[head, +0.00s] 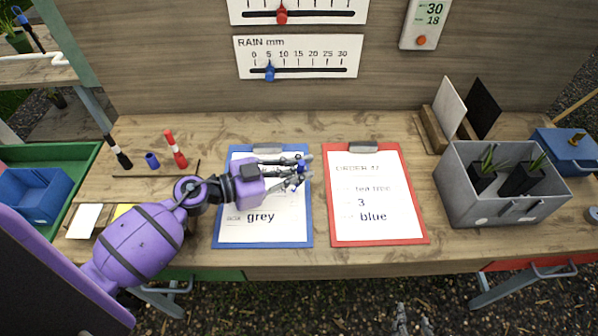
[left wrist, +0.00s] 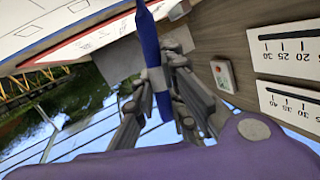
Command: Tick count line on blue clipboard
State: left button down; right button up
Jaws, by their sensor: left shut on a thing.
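The blue clipboard (head: 219,240) lies on the bench with a white sheet; the word "grey" shows near its bottom. My left gripper (head: 300,171) is over its upper right part and hides much of the sheet, including any count line. It is shut on a blue marker (left wrist: 150,45), which shows between its fingers in the left wrist view; whether the tip touches paper I cannot tell. A short blue piece, perhaps its cap (head: 152,160), stands at the left of the bench. My right gripper (head: 411,321) shows only partly at the bottom edge, off the bench.
A red clipboard (head: 424,238) reading "tea tree, 3, blue" lies close on the right. A black-and-white marker (head: 118,152) and a red one (head: 175,149) stand at left. A grey crate (head: 502,206) with plant pots stands at right. The back board carries the rain scale (head: 298,57).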

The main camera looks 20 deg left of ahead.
pick_arm(q)
jog(key=shift+r+p, duration=1.15)
jog(key=shift+r, duration=0.05)
pick_arm(e)
jog(key=w+r+t, duration=0.1)
jog(key=w+r, duration=0.2)
jog(key=r, duration=0.2)
jog(key=shift+w, duration=0.25)
pick_arm(q)
jog(key=shift+f, duration=0.1)
